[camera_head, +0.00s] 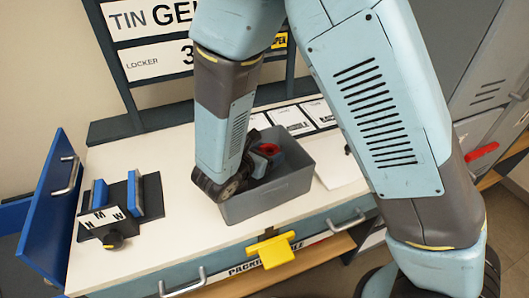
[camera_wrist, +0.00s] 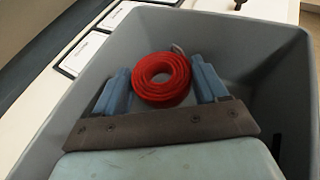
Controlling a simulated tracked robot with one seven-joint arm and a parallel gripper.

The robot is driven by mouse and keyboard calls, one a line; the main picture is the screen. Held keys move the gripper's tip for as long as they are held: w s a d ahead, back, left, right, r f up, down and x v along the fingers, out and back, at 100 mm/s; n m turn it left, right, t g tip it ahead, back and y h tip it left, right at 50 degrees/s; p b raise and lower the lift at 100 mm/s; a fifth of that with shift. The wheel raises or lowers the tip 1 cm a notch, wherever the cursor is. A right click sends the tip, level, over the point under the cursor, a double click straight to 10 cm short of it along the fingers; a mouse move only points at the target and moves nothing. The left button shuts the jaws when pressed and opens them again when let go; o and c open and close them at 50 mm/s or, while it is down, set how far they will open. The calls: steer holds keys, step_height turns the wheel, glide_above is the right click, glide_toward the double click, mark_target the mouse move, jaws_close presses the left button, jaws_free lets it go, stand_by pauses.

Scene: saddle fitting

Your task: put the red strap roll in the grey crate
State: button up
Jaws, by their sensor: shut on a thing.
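The red strap roll (camera_wrist: 162,79) is between the two blue fingers of my gripper (camera_wrist: 162,88), inside the grey crate. The gripper is shut on it. In the head view the roll (camera_head: 268,149) shows as a small red patch inside the crate, partly hidden by my gripper (camera_head: 258,165). The grey crate (camera_head: 270,204) stands on the white bench top, and its walls (camera_wrist: 262,42) surround the roll and fingers in the wrist view. I cannot tell whether the roll touches the crate floor.
A black fixture with blue jaws (camera_head: 118,205) stands left on the white bench top (camera_head: 170,235). A blue door with a handle (camera_head: 50,205) stands open at the far left. A yellow latch (camera_head: 272,250) is on the bench front. Label cards (camera_head: 290,120) lie behind the crate.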

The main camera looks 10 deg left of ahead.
steer(key=shift+f, duration=0.6)
steer(key=o, duration=1.1)
steer(key=shift+o, duration=0.2)
steer(key=shift+r, duration=0.1)
steer(key=shift+r, duration=0.3)
steer(key=shift+s+a+r, duration=0.1)
steer(key=shift+s+r, duration=0.05)
steer(key=shift+r, duration=0.2)
steer(key=v, duration=1.1)
steer(key=shift+s, duration=0.35)
steer(key=shift+a, duration=0.1)
